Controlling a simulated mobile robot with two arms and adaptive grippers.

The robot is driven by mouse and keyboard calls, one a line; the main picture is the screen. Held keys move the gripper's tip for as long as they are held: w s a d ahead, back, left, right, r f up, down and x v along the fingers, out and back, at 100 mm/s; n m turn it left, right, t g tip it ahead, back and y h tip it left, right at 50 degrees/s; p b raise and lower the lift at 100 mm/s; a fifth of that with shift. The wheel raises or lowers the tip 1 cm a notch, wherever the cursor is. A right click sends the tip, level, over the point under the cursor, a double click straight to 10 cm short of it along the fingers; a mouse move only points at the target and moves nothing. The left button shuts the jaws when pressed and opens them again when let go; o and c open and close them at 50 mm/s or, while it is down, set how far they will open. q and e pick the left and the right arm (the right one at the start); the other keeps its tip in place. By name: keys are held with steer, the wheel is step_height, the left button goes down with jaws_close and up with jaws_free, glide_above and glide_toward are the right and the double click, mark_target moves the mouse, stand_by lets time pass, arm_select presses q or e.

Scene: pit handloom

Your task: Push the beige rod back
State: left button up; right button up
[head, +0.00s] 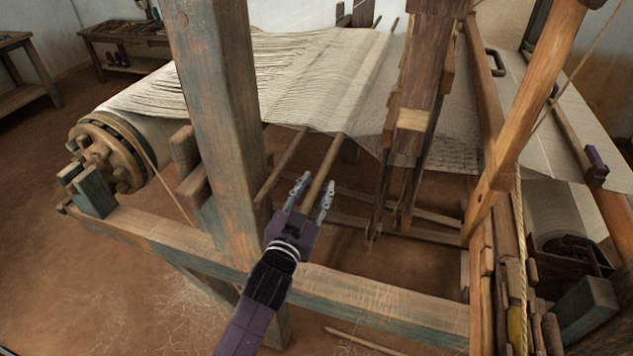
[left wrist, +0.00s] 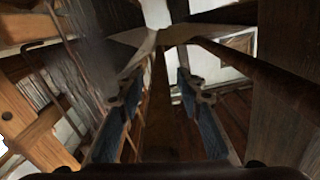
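Two rods stick out from under the warp sheet toward me in the head view. The beige rod (head: 328,161) is the right one, and its near end runs between the fingers of my left gripper (head: 316,181). In the left wrist view a long rod (left wrist: 160,105) runs away from me between the open fingers (left wrist: 155,92), with gaps showing at both sides. The fingers do not look closed on it; whether they touch it I cannot tell. The rod's near tip is hidden by the gripper. My right gripper is in neither view.
A similar rod (head: 283,165) lies just left. A thick wooden post (head: 222,110) stands left of my arm, and a low beam (head: 380,308) crosses beneath it. The warp sheet (head: 300,75) spreads above the rods. Hanging wooden frames (head: 415,95) stand to the right.

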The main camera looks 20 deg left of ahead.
arm_select(q)
steer(key=shift+w, duration=0.35)
steer(key=shift+c, duration=0.6)
jaws_close()
